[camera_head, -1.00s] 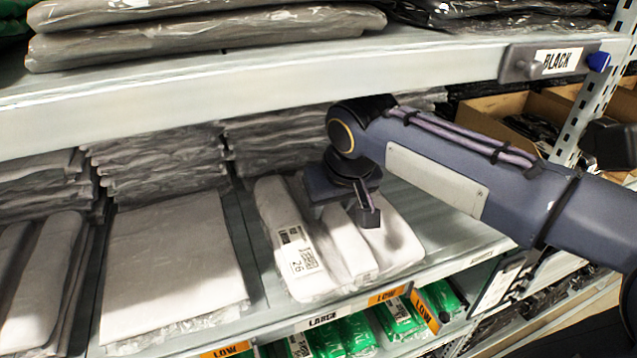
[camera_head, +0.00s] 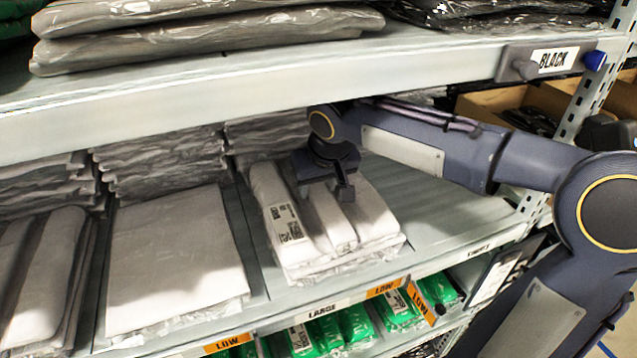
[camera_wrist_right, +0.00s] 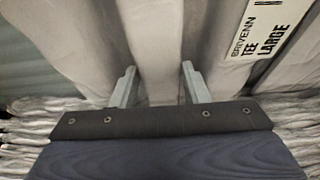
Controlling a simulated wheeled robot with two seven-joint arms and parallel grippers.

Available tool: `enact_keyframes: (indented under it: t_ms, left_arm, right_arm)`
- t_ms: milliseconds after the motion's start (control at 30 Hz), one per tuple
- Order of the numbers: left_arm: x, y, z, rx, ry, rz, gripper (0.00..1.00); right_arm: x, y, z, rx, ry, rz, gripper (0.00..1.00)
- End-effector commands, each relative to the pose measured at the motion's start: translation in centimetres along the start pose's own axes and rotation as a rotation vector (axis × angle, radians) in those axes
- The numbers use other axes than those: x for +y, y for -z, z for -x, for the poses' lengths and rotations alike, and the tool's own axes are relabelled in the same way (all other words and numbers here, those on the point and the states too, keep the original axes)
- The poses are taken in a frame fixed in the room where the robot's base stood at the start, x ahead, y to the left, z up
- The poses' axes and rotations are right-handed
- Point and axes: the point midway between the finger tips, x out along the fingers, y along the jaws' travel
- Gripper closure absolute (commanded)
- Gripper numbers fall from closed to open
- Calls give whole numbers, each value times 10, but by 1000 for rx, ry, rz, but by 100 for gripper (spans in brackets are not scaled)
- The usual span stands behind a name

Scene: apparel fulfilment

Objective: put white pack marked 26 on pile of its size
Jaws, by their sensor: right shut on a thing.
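The white pack marked 26 (camera_head: 277,202) is in the bay above the LARGE shelf label (camera_head: 322,308). Its barcode label faces up on its left part, and the wrist view label (camera_wrist_right: 268,35) reads TEE LARGE. My right gripper (camera_head: 342,190) is shut on a raised fold in the pack's middle; the wrist view shows the fold between the two fingers (camera_wrist_right: 158,88). Layered clear edges show under the pack's front (camera_head: 345,262), but I cannot tell whether it rests on them. My left gripper is not in view.
A lower white pile (camera_head: 175,255) lies in the bay to the left, past a divider. Grey piles (camera_head: 160,165) stand behind. The upper shelf (camera_head: 250,80) overhangs close above my arm. Bare shelf (camera_head: 450,220) lies to the right. Green packs (camera_head: 330,335) are below.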

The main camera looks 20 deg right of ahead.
Motion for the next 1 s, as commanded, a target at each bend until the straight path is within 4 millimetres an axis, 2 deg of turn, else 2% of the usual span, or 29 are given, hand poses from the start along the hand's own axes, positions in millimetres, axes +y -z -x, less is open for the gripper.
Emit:
enact_keyframes:
  t_ms: [33,67,200,467,567,667,1000]
  left_arm:
    - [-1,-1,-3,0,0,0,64]
    - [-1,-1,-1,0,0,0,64]
    - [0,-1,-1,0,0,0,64]
    - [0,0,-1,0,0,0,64]
    - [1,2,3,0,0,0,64]
    - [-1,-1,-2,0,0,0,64]
    - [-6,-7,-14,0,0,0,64]
  right_arm:
    - [0,-1,-3,1,0,1,93]
    - [0,-1,-2,0,0,0,55]
    - [0,-1,-1,0,0,0,37]
    - [0,0,-1,0,0,0,37]
    - [0,2,4,0,0,0,37]
    - [0,1,14,4,-1,0,37]
    - [0,-64,39,4,-7,0,37]
